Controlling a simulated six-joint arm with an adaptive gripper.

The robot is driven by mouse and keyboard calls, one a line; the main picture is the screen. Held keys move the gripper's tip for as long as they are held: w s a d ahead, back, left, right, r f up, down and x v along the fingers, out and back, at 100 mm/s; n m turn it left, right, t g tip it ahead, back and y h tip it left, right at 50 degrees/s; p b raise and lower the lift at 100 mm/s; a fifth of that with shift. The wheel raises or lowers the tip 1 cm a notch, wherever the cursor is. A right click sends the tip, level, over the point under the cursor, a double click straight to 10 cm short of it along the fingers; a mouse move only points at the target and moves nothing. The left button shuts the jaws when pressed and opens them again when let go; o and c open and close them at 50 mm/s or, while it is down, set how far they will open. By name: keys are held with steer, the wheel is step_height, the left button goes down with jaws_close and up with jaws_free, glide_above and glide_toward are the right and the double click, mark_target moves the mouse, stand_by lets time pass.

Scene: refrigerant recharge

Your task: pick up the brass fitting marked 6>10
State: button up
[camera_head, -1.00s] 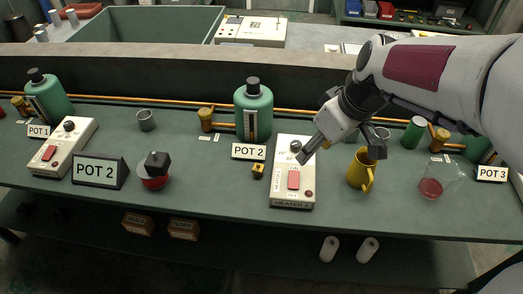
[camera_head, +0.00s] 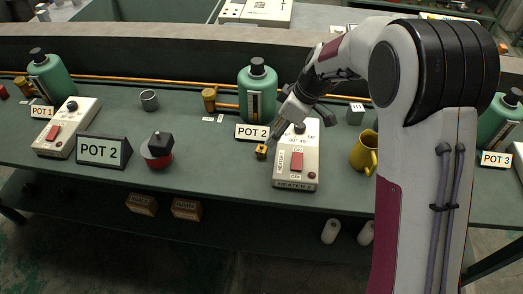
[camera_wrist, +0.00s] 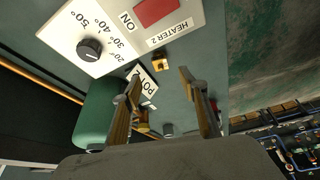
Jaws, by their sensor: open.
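A small brass fitting (camera_head: 262,151) sits on the green bench, just left of the Heater 2 box and in front of the POT 2 plate. Its marking is too small to read. In the wrist view the fitting (camera_wrist: 160,62) shows beyond the fingertips, between their lines. My gripper (camera_head: 272,139) hangs just above and behind the fitting, close to it. In the wrist view my gripper (camera_wrist: 160,80) has its two fingers spread, with nothing between the tips.
The Heater 2 box (camera_head: 297,165) stands close on the right. The POT 2 plate (camera_head: 252,132) and a green bottle (camera_head: 257,95) stand behind. A yellow mug (camera_head: 363,152) is further right, a red-and-black pot (camera_head: 158,150) to the left. The bench between pot and fitting is clear.

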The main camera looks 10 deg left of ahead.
mark_target(263, 146)
steer(key=shift+w+a+f+n, duration=0.25)
steer(key=shift+a+f, duration=0.1)
steer(key=shift+f, duration=0.35)
steer(key=shift+w+a+f+n, duration=0.15)
steer(key=shift+w+a+f, duration=0.15)
steer(key=shift+f, duration=0.35)
steer(key=shift+x, duration=1.3)
steer(key=shift+s+a, duration=0.1)
steer(key=shift+s+x, duration=0.15)
steer(key=shift+x, duration=1.15)
steer(key=shift+s+x, duration=0.1)
steer(key=shift+x, duration=1.15)
steer(key=shift+a, duration=0.1)
jaws_close()
